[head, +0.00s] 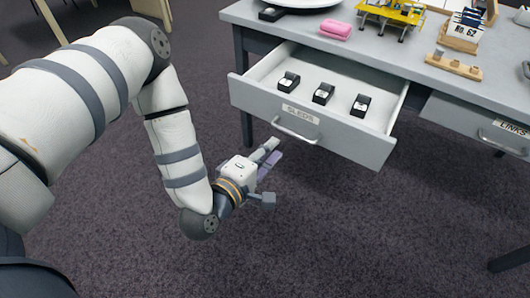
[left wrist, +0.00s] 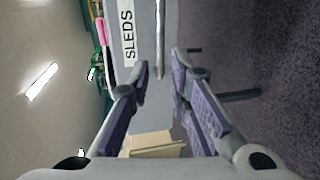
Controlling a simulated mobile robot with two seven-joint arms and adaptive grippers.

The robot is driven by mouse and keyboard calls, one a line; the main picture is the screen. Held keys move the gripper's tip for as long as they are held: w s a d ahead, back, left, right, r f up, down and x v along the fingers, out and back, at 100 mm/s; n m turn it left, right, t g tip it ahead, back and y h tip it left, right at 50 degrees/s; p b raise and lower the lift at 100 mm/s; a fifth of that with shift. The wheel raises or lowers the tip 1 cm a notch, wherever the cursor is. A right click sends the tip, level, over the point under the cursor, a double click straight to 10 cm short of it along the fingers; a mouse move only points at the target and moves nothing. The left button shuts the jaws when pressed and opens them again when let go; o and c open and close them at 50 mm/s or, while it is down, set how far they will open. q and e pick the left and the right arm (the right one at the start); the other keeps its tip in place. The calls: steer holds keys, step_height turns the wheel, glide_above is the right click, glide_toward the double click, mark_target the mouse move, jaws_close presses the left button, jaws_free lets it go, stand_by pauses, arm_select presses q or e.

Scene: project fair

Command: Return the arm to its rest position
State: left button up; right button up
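My left arm comes in from the left in the head view. My left gripper (head: 270,157) hangs in the air in front of and below the open drawer labelled SLEDS (head: 345,140), just left of its metal handle (head: 292,134). The gripper appears clear of the handle. My right gripper is not in view.
The grey table (head: 400,52) holds a pink block (head: 336,29), a yellow model (head: 390,14) and a wooden rack (head: 454,66). A LINKS drawer (head: 480,122) is at right. Carpet below is clear.

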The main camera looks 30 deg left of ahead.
arm_select(q)
steer(key=v, duration=0.2)
steer(key=shift+s, duration=0.3)
steer(key=s+d+f+m+g+h+p, duration=0.1)
steer(key=s+f+m+g+p, duration=0.15)
steer(key=s, duration=0.25)
steer(key=s+d+f+m+g+p, duration=0.1)
steer(key=s+d+f+m+g, duration=0.1)
steer(key=s+m+g, duration=0.25)
steer(key=s+d+f+m+g+h+p, duration=0.1)
steer(key=s+f+m+g, duration=0.15)
steer(key=s, duration=0.35)
steer(key=s+a+r+m+g+y+p, duration=0.1)
steer(key=s+m+g, duration=0.3)
steer(key=s, duration=0.6)
steer(key=s+a+r+m+g+y+p, duration=0.1)
steer(key=s+a+r+m+g+p, duration=0.1)
steer(key=s, duration=0.8)
steer(key=a+m+g, duration=0.1)
steer(key=a+g, duration=0.1)
steer(key=shift+s+m+g+y, duration=0.25)
steer(key=shift+m+g+y, duration=0.05)
steer(key=shift+m+g, duration=0.05)
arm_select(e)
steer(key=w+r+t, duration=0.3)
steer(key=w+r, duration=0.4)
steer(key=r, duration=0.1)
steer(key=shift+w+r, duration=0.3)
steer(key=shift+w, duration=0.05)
